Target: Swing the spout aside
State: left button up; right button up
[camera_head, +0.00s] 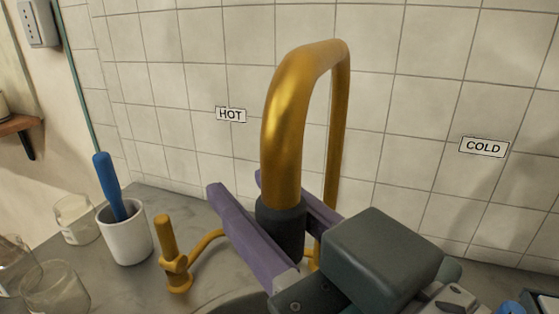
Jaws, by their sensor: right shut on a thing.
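The brass spout (283,125) is a tall arch in the middle of the head view. Its near end points down and carries a dark collar (281,226); its far leg (338,130) comes down behind. My right gripper (250,207) comes in from the lower right. Its two purple fingers lie on either side of the dark collar and are shut on the spout's end. The gripper body hides the foot of the spout and part of the basin below. My left gripper is not in view.
A brass tap handle (174,260) stands left of the spout. A white cup (126,237) with a blue-handled tool (108,185) and several glass jars (55,288) stand further left. HOT (231,115) and COLD (484,147) labels are on the tiled wall close behind.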

grip_shut()
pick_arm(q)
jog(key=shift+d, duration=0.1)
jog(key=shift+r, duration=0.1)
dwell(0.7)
